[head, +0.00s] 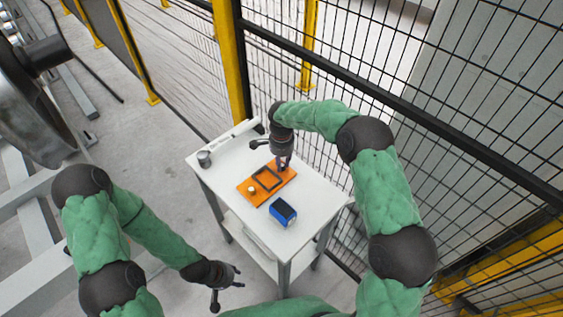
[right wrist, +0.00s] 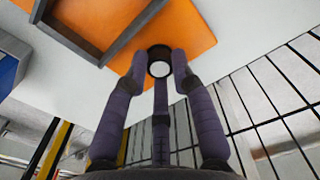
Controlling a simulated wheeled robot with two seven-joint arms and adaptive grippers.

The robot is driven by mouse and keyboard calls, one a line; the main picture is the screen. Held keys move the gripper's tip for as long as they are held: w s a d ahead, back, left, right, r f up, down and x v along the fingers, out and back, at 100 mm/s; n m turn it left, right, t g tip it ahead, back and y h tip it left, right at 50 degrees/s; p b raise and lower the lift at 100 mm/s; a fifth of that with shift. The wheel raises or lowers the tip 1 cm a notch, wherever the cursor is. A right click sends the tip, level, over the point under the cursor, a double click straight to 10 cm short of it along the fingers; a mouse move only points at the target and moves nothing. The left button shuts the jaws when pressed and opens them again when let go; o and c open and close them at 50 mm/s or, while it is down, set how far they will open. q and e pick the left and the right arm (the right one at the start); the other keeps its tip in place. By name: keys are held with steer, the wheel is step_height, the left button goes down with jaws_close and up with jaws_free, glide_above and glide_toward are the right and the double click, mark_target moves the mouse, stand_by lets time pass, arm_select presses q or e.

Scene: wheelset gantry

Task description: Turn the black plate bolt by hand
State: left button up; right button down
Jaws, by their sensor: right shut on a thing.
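An orange plate (head: 249,200) lies on the white table and carries a black square frame (head: 267,179). In the right wrist view the plate (right wrist: 190,35) and part of the frame (right wrist: 128,33) also show. My right gripper (head: 284,165) points down at the plate's far right corner. Its fingers (right wrist: 160,70) are shut on the black plate bolt (right wrist: 160,49), a dark round piece with a pale centre, at the plate's edge. In the head view the gripper hides this bolt. My left gripper (head: 228,284) hangs empty, fingers spread, left of the table and apart from it.
The white table (head: 315,197) also holds a blue box (head: 283,212), a grey cylinder (head: 204,159) and a long white piece (head: 235,135) at the back. A small pale knob (head: 252,189) sits on the plate. Mesh fencing (head: 345,90) with yellow posts stands close behind.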

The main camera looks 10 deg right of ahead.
mark_target(282, 164)
steer(key=shift+w+d+r, duration=0.15)
steer(key=shift+w+r, duration=0.25)
steer(key=shift+r, duration=0.05)
steer(key=c, duration=1.1)
jaws_free()
steer(key=shift+o, duration=0.4)
steer(key=shift+s+f, duration=0.2)
step_height(282, 164, up, 12)
